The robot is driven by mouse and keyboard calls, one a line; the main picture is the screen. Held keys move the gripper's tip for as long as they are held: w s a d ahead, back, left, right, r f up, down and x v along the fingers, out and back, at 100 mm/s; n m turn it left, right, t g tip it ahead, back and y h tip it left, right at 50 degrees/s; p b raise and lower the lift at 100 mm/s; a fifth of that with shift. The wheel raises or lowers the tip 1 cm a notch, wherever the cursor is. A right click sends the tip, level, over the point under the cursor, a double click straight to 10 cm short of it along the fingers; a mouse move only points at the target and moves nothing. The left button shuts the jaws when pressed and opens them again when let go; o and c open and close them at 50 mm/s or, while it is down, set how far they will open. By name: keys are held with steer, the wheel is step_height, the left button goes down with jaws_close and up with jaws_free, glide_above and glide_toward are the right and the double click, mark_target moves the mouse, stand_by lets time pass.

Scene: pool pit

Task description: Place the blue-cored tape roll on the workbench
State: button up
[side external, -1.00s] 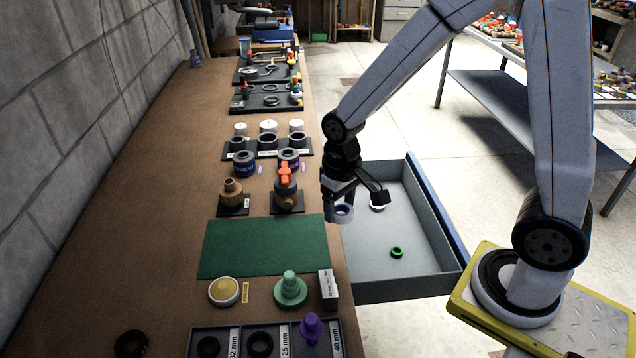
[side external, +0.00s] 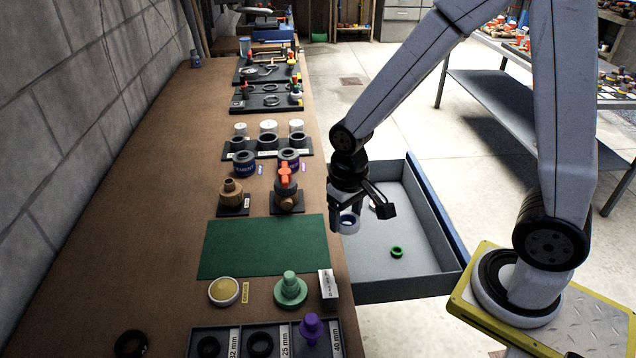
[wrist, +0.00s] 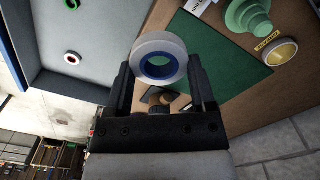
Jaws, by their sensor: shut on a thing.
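The blue-cored tape roll (wrist: 159,58) is white with a blue inner ring. My gripper (side external: 346,222) is shut on it, with one finger on each side in the wrist view. In the side view the roll (side external: 348,226) hangs below the fingers, near the workbench's right edge and over the near-left part of the open drawer. The workbench (side external: 150,240) is a long brown surface along the wall, with a green mat (side external: 265,246) on it to the left of my gripper.
The open grey drawer (side external: 400,290) holds a green ring (side external: 397,252) and a white roll (wrist: 70,5), mostly hidden by my arm in the side view. An orange-handled valve (side external: 286,190) stands beyond the mat. A green stepped part (side external: 290,289) and a yellow-topped disc (side external: 224,292) stand nearer.

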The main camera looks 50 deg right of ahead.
steer(key=w+f, duration=0.3)
steer(key=w, duration=0.3)
glide_above(302, 240)
steer(key=s, duration=0.2)
steer(key=f, duration=0.4)
steer(key=shift+w+d, duration=0.1)
steer(key=shift+w, duration=0.1)
steer(key=shift+w+f, duration=0.55)
steer(key=shift+w+f, duration=0.2)
steer(key=shift+f, duration=1.6)
steer(key=shift+f, duration=0.2)
steer(key=o, duration=1.1)
